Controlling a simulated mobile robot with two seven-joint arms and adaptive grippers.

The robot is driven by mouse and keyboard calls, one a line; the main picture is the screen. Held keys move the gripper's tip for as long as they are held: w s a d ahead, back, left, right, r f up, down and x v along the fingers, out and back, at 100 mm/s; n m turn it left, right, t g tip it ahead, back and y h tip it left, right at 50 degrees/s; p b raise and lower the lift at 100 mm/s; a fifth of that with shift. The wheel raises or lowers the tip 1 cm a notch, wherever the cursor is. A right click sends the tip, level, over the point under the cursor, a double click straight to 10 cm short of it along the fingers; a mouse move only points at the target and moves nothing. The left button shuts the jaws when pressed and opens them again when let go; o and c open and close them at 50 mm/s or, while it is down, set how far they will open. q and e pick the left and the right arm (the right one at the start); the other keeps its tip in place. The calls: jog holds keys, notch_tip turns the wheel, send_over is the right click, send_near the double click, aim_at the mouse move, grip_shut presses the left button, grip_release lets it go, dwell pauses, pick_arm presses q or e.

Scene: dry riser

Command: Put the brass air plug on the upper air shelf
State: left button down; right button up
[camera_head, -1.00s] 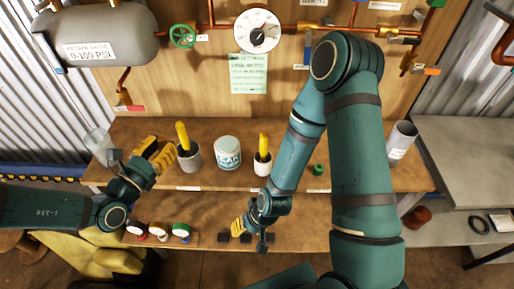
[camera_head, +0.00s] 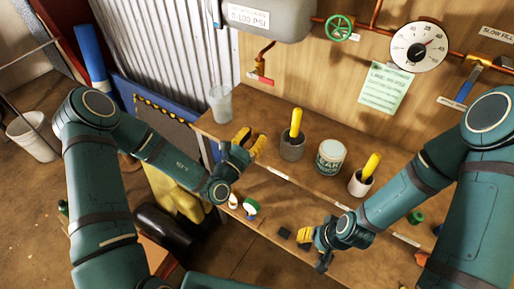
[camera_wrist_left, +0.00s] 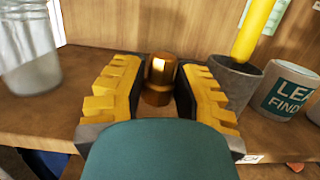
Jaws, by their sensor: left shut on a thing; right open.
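The brass air plug (camera_wrist_left: 159,78) is a short brown-gold cylinder between the yellow fingers of my left gripper (camera_wrist_left: 158,90). In the head view my left gripper (camera_head: 248,147) is over the left part of the upper wooden shelf (camera_head: 280,178), and its fingers hide the plug. The plug is upright and low over the shelf; I cannot tell whether it touches the board. My right gripper (camera_head: 308,240) is open in front of the lower shelf (camera_head: 275,222), near small dark blocks (camera_head: 284,233).
On the upper shelf, a clear jar (camera_head: 221,104) stands left of my left gripper. A grey cup (camera_head: 292,148) with a yellow handle, a leak-finder tub (camera_head: 330,157) and a white cup (camera_head: 361,184) stand to its right. A gauge (camera_head: 419,46) and pipes are on the wall behind.

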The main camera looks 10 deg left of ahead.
pick_arm(q)
notch_tip(320, 180, down, 4)
jog(key=shift+f+b, duration=0.1)
jog(key=shift+b, duration=0.5)
